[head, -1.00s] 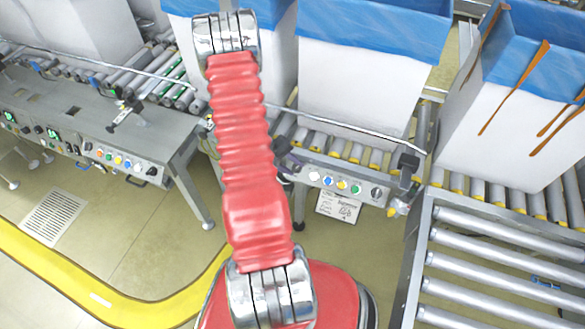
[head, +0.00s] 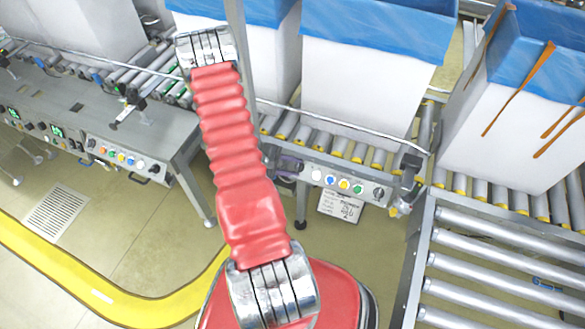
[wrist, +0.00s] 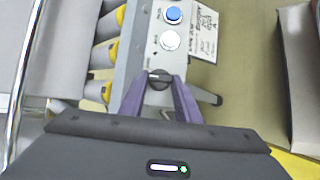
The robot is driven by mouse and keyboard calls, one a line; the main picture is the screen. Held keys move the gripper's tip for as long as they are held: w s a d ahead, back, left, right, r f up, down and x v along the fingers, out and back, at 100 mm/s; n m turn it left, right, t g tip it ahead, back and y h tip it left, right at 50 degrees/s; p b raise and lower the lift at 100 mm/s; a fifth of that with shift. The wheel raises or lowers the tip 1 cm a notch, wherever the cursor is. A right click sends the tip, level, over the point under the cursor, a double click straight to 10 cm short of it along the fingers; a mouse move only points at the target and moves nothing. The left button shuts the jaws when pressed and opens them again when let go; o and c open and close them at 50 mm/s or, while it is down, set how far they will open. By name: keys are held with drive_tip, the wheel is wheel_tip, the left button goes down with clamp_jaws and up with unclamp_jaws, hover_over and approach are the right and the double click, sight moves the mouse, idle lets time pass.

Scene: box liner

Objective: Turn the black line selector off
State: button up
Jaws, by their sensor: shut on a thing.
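A black selector knob (wrist: 159,84) sits at the near end of the grey control panel in the wrist view, with a pale bar across its top. My gripper (wrist: 160,78) has its two purple fingers on either side of the knob, shut on it. The knob there is hidden behind the gripper. Another black knob (head: 378,193) is at the panel's right end.
Beside the held knob are a white button (wrist: 170,40) and a blue button (wrist: 173,14). A paper label (head: 341,206) hangs under the panel. Conveyor rollers (head: 350,150) and a tall white box (head: 355,85) with blue liner stand behind.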

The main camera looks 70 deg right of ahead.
drive_tip(key=shift+w+a+f, duration=0.1)
drive_tip(key=o, duration=0.8)
drive_tip(key=shift+c, duration=0.2)
drive_tip(key=shift+o, duration=0.2)
